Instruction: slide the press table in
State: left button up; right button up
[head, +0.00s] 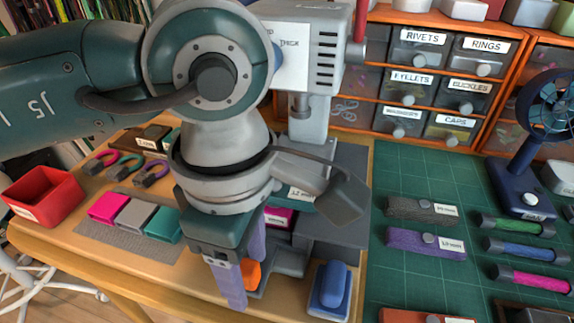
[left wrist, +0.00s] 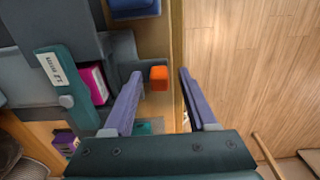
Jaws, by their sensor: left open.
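The press (head: 310,60) is a pale machine with a grey column, partly hidden behind my left arm. Its grey press table (head: 290,258) sticks out toward the front edge of the bench, with an orange knob (head: 251,273) at its front. In the left wrist view the orange knob (left wrist: 159,77) shows between and just beyond the tips of my left gripper (left wrist: 159,72). My left gripper (head: 246,275) is open, its purple fingers pointing down around the knob's place. Whether a finger touches the knob I cannot tell. My right gripper is not in view.
A blue block (head: 330,287) stands right of the press table. A red bin (head: 42,195) and coloured blocks (head: 135,215) are to the left. Labelled drawers (head: 440,75) stand behind.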

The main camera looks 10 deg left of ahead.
pick_arm(q)
grip_shut()
dwell(0.4)
